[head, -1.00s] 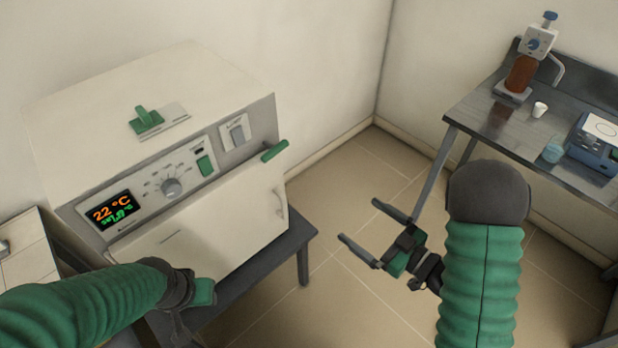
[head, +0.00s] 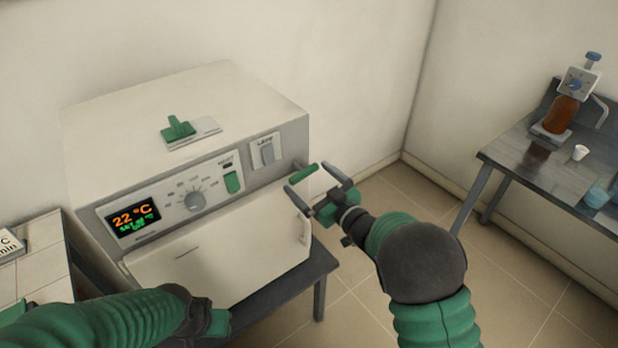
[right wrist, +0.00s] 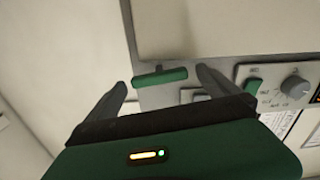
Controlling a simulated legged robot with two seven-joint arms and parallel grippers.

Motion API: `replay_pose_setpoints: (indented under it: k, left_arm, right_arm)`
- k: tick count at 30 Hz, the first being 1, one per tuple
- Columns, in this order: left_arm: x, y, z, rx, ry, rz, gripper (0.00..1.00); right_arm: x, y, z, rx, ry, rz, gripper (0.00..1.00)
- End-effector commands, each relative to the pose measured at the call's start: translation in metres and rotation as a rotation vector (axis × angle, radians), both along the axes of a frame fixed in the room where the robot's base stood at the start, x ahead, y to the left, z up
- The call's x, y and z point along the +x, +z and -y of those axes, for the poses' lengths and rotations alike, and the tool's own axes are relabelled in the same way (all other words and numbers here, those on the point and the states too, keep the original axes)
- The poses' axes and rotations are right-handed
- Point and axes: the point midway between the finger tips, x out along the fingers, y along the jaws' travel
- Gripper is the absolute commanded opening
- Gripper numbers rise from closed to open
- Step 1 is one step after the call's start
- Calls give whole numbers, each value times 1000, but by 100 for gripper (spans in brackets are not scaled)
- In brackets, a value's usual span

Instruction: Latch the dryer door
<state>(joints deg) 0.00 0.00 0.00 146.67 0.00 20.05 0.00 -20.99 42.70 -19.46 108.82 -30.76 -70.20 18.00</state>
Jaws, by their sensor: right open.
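The dryer (head: 185,100) is a cream box on a dark stand, with its cream door (head: 230,250) below the control panel. The door looks closed or nearly so; I cannot tell if it is fully flush. A green latch handle (head: 304,173) sticks out at the front's right upper corner. My right gripper (head: 307,178) is open, with its fingertips on either side of this handle. In the right wrist view the green handle (right wrist: 160,77) lies between the spread fingertips, not clamped. My left gripper (head: 214,322) is low in front of the door; its fingers are hidden.
The control panel has a lit display (head: 133,217), a knob (head: 194,201) and a green switch (head: 232,182). A grey bench (head: 520,165) with a brown bottle (head: 560,113) and a white cup (head: 580,153) stands at the right. Open floor lies between bench and dryer.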

Motion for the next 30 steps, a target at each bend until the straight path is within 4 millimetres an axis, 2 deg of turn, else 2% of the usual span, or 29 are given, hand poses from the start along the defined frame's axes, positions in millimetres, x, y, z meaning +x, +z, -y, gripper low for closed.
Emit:
replay_pose_setpoints:
  k: [4,11,24,30]
  left_arm:
    - [0,1,0,0,0,0,36]
    - [0,0,0,0,0,0,36]
    - [0,1,0,0,0,0,36]
    - [0,0,0,0,0,0,36]
  right_arm:
    - [8,0,-5,0,-1,-1,100]
    - [8,0,-5,0,-1,-1,99]
    - [8,0,-5,0,-1,0,42]
    - [9,0,-5,-1,-1,2,42]
